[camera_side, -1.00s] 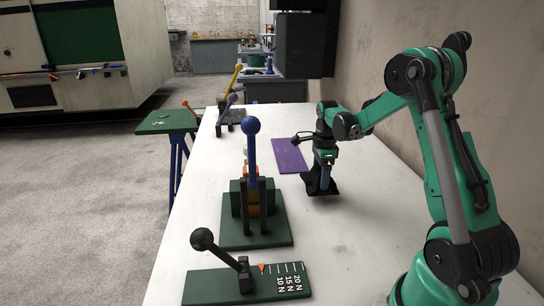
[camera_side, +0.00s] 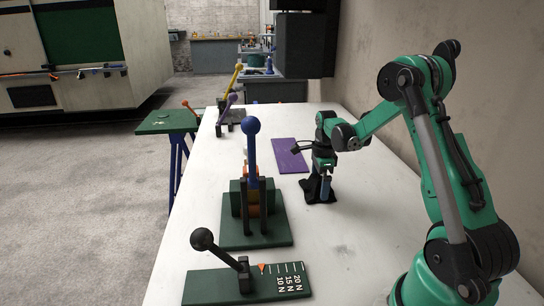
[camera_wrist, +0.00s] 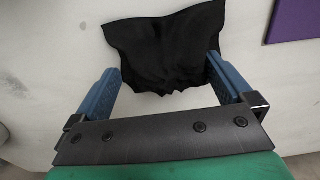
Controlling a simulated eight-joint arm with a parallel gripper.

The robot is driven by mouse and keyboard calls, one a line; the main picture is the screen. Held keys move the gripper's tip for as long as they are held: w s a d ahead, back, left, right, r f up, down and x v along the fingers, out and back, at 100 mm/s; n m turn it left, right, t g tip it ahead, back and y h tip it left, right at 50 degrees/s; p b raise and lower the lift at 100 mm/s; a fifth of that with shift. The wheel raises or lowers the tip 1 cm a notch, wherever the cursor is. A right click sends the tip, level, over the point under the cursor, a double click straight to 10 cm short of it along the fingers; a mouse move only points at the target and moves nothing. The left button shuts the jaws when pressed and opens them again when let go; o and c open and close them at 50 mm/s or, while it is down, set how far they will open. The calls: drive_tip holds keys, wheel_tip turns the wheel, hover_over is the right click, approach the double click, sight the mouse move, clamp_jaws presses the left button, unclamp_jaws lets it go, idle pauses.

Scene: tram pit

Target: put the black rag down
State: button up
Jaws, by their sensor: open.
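The black rag (camera_wrist: 165,42) lies spread and creased on the white table in the wrist view, with its near edge between my fingers. In the side view the rag (camera_side: 309,192) shows as a dark patch on the table at the foot of my gripper (camera_side: 321,190). My gripper, also in the wrist view (camera_wrist: 163,68), has its two blue fingers wide apart, one at each side of the rag's near part. The fingers do not pinch the cloth. Whether the fingertips touch the table or the rag's edges cannot be told.
A purple mat (camera_side: 290,155) lies flat beyond the rag. A blue-handled lever (camera_side: 252,150) on a green base stands to the left. A black-knobbed lever plate (camera_side: 246,281) is at the near edge. Yellow and purple levers (camera_side: 230,110) stand far left. Table to the right is clear.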

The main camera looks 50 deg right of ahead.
sight(319, 181)
wheel_tip(319, 181, up, 12)
drive_tip(key=shift+f, duration=0.15)
drive_tip(key=shift+a, duration=0.1)
idle(0.3)
drive_tip(key=s+a+n+t, duration=0.2)
drive_tip(key=a+n+t, duration=0.1)
drive_tip(key=a+n, duration=0.8)
drive_tip(key=s+a+n+t, duration=0.2)
drive_tip(key=a+n+t, duration=0.2)
drive_tip(key=a+n, duration=0.8)
drive_tip(key=n, duration=0.4)
drive_tip(key=shift+r, duration=0.35)
drive_tip(key=shift+s, duration=0.1)
